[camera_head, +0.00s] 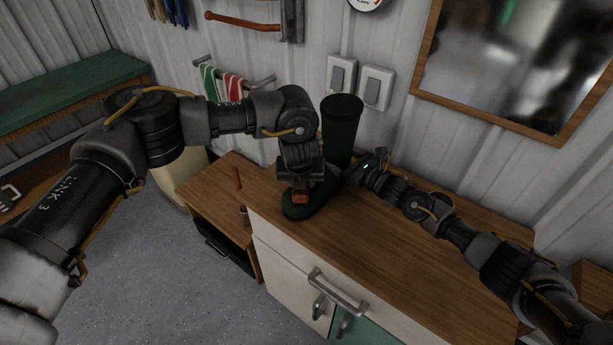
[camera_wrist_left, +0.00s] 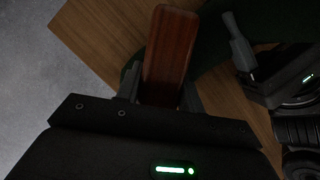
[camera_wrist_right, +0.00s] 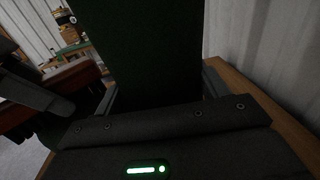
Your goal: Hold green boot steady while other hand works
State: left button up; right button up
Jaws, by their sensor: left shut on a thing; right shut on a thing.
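The dark green boot stands upright on the wooden counter, its shaft (camera_head: 341,130) tall and its toe (camera_head: 297,212) toward the front left. My right gripper (camera_head: 352,172) is shut on the boot's lower shaft from the right; in the right wrist view the shaft (camera_wrist_right: 145,50) fills the space between the fingers. My left gripper (camera_head: 300,184) is shut on a reddish-brown wooden block with a rounded end (camera_wrist_left: 170,45), perhaps a brush. The block is over the boot's toe; its underside is hidden, so I cannot tell whether it touches.
The wooden counter top (camera_head: 400,255) is clear to the front right. A lower wooden shelf (camera_head: 213,190) is at the left. The wall with switches (camera_head: 373,88) and a framed mirror (camera_head: 520,60) is close behind.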

pick_arm(q)
jog(key=shift+s+a+r, duration=0.15)
jog(key=shift+s+a, duration=0.05)
jog(key=shift+s, duration=0.05)
jog(key=shift+r, duration=3.85)
jog(key=shift+f, duration=0.2)
